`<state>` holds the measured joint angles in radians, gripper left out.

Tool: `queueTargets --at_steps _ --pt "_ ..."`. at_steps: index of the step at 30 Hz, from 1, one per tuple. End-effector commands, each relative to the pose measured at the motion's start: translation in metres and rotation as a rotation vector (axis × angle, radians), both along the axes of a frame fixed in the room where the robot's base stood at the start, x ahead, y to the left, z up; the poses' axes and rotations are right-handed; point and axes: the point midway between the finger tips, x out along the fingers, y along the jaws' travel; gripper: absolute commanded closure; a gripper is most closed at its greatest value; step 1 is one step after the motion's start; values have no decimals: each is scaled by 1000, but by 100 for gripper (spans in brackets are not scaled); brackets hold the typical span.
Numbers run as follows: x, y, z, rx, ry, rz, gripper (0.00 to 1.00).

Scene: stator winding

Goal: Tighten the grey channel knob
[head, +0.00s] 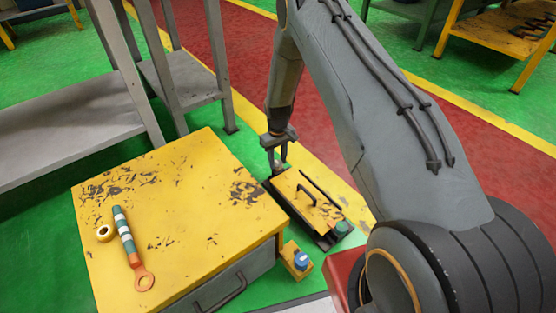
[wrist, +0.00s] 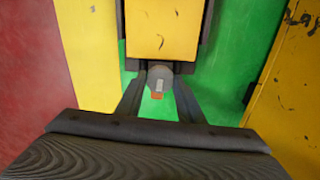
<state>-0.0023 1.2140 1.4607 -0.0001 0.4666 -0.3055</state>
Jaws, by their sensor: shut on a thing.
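The grey channel knob (wrist: 158,72) shows in the wrist view at the near end of a yellow-topped unit (wrist: 163,30). A small orange piece (wrist: 157,95) is at the knob's lower edge. My gripper (wrist: 159,80) is shut on the knob, with one dark finger on each side. In the head view my gripper (head: 277,165) points down at the far-left end of the yellow-topped unit (head: 297,205). The knob cannot be made out there behind the fingers. The unit has a dark handle and a green knob (head: 343,229) at its near end.
A worn yellow cabinet (head: 190,195) stands left of the unit, bearing a tape roll (head: 105,233) and a striped tool with an orange ring (head: 128,240). A small yellow block with a blue cap (head: 300,260) sits beside it. Grey shelving (head: 70,135) stands behind.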

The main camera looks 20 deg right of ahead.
Motion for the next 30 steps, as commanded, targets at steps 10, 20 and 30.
queueTargets --at_steps 10,20,30 --pt "-1 0 1 0 1 -279 88" --pt "-1 0 1 0 1 -593 88" --pt "0 0 2 0 1 -916 88"
